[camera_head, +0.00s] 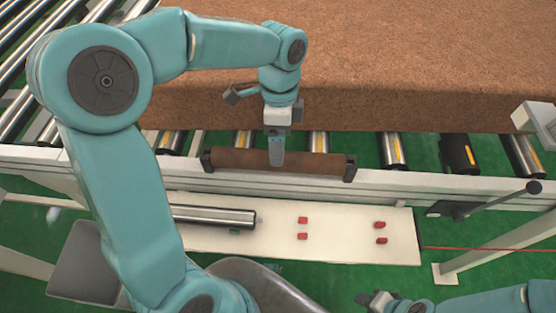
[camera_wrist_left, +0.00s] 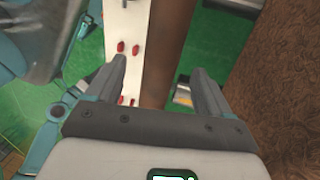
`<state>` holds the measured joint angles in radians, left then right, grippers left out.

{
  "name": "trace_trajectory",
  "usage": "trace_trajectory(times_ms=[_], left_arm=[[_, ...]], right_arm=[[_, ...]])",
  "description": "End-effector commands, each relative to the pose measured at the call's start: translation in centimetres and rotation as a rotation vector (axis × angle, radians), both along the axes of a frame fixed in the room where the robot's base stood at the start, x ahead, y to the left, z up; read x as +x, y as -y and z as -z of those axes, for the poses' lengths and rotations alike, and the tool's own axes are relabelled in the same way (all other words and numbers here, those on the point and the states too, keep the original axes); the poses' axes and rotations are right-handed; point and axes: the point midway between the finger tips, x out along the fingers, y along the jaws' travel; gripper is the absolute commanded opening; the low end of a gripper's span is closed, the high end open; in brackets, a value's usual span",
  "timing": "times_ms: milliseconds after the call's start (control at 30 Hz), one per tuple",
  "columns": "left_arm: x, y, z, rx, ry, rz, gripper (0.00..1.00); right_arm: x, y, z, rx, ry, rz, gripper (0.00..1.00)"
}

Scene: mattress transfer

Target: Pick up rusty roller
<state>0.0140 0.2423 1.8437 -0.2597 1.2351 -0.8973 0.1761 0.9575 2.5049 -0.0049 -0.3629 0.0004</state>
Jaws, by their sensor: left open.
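The rusty roller (camera_head: 318,166) is a brown cylinder with dark end brackets, lying along the near rail of the conveyor. My left gripper (camera_head: 276,158) points down over the middle of the roller. In the left wrist view the roller (camera_wrist_left: 170,45) runs lengthwise between the two spread fingers of my left gripper (camera_wrist_left: 160,68); I cannot tell whether they touch it. My right gripper (camera_head: 382,300) is low at the bottom right, away from the roller, and its jaws are unclear.
A large brown mattress block (camera_head: 350,65) lies on the conveyor behind the roller. A white shelf (camera_head: 345,250) below the rail holds a shiny metal roller (camera_head: 213,216) and several small red pieces (camera_head: 303,220). A lever (camera_head: 500,196) stands at the right.

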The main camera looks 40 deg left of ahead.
Motion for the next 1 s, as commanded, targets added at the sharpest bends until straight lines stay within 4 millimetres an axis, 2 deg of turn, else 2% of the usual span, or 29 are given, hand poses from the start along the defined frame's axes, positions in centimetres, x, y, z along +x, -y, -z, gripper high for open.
trace_trajectory(times_ms=[333, 633, 667, 800, 900, 1000], left_arm=[[-0.7, 0.2, 4.7, 0.001, -0.003, 0.000, 0.81], [-0.7, 0.3, 5.2, 0.000, 0.000, 0.000, 0.81], [-0.7, 0.3, 5.2, 0.000, 0.000, 0.000, 0.75], [-0.7, 0.3, 5.2, 0.000, 0.000, 0.000, 0.29], [-0.7, 0.3, 5.2, 0.000, 0.000, 0.000, 0.00], [-0.7, 0.3, 5.2, 0.000, 0.002, 0.000, 0.00]], right_arm=[[0.0, 0.0, 1.0, 0.000, 0.000, 0.000, 0.43], [0.0, 0.0, 1.0, 0.000, 0.000, 0.000, 0.43], [0.0, 0.0, 1.0, 0.000, 0.000, 0.000, 0.43], [0.0, 0.0, 1.0, 0.000, 0.000, 0.000, 0.43], [0.0, 0.0, 1.0, 0.000, 0.000, 0.000, 0.43], [0.0, 0.0, 1.0, 0.000, 0.000, 0.000, 0.43]])
